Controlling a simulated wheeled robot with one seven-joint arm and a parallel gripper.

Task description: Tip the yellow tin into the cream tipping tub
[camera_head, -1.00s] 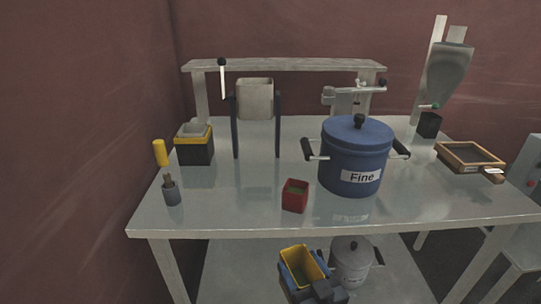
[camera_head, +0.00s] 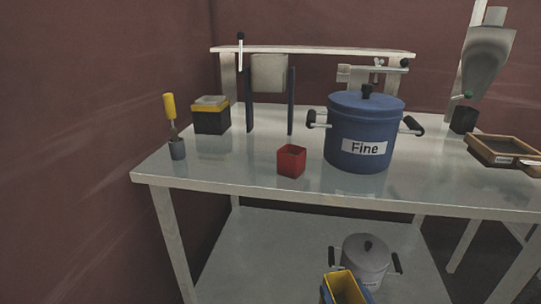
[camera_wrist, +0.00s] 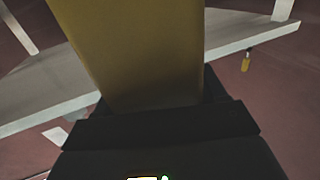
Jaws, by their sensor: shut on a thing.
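The yellow tin (camera_head: 350,289) shows at the bottom edge of the head view, in front of the table and below its top, cut off by the frame. It fills the upper middle of the wrist view (camera_wrist: 135,50). My gripper (camera_wrist: 155,108) is shut on the tin; its dark parts show below the tin in the wrist view. What is inside the tin cannot be made out. The cream tipping tub (camera_head: 269,74) hangs between two dark posts at the back left of the table, well apart from the tin. It looks upright, with a black-knobbed lever (camera_head: 240,50) at its left.
On the table (camera_head: 230,175) stand a red cup (camera_head: 291,160), a blue pot marked "Fine" (camera_head: 350,130), a black-and-yellow box (camera_head: 211,118) and a brush in a grey holder (camera_head: 177,148). A wooden-framed sieve (camera_head: 500,150) lies right. A grey pot (camera_head: 365,258) sits on the lower shelf.

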